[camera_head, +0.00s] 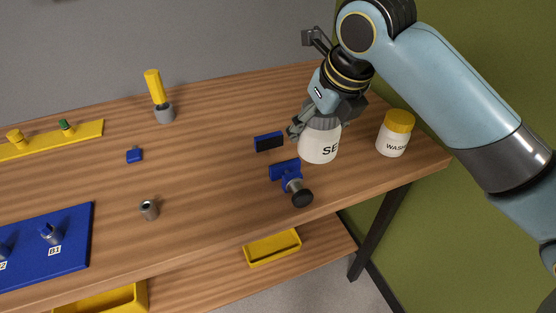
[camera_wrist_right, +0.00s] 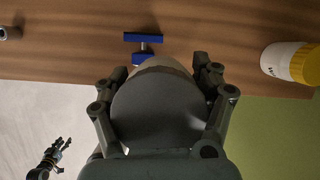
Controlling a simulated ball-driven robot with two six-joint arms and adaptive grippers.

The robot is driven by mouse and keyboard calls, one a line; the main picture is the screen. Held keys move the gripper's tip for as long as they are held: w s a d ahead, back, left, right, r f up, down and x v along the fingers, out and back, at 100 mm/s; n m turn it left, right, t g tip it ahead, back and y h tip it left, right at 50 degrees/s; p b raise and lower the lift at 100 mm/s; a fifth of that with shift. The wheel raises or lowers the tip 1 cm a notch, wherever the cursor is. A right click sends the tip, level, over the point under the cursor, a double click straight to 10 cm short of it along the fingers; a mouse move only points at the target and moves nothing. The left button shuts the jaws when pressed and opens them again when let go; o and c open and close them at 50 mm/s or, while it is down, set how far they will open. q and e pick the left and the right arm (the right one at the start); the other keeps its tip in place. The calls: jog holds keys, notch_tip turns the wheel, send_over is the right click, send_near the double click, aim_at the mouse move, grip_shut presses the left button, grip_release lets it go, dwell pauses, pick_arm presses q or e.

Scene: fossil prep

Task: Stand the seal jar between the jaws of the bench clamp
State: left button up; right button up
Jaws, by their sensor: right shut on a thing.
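The seal jar (camera_head: 319,148) is white with a grey lid and a label partly reading "SE". My right gripper (camera_head: 313,124) is shut on it near the top and holds it upright. The wrist view shows the grey lid (camera_wrist_right: 158,108) between the fingers. The bench clamp has two blue jaws, a back one (camera_head: 268,142) and a front one (camera_head: 284,170) with a dark screw knob. The gap between them is empty. The jar is just right of the clamp; I cannot tell if its base touches the table. My left gripper (camera_wrist_right: 62,152) is open and empty, low in the wrist view.
A white wash jar with yellow lid (camera_head: 394,134) stands right of the seal jar. A grey metal cup (camera_head: 149,210), a small blue block (camera_head: 134,155) and a yellow-handled tool in a holder (camera_head: 156,97) stand left. The table's front edge is close to the clamp.

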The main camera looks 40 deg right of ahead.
jog(key=w+f, duration=0.1)
jog(key=w, duration=0.2)
jog(key=w+f, duration=0.1)
jog(key=w, duration=0.1)
jog(key=shift+a+f, duration=0.3)
jog(key=shift+f, duration=0.05)
jog(key=w+f, duration=0.1)
jog(key=w, duration=0.1)
jog(key=w+f, duration=0.1)
jog(key=w, duration=0.1)
jog(key=w+f, duration=0.2)
jog(key=shift+a+p, duration=0.15)
jog(key=shift+p, duration=0.2)
jog(key=shift+w+f, duration=0.1)
jog(key=shift+w, duration=0.15)
notch_tip(320, 180, down, 3)
jog(key=shift+f, duration=0.5)
pick_arm(q)
jog(key=shift+w+a+r, duration=0.1)
jog(key=shift+w+r, duration=0.25)
jog(key=shift+w, duration=0.2)
jog(key=shift+w+r, duration=0.35)
jog(key=shift+w, duration=0.2)
jog(key=shift+s, duration=0.1)
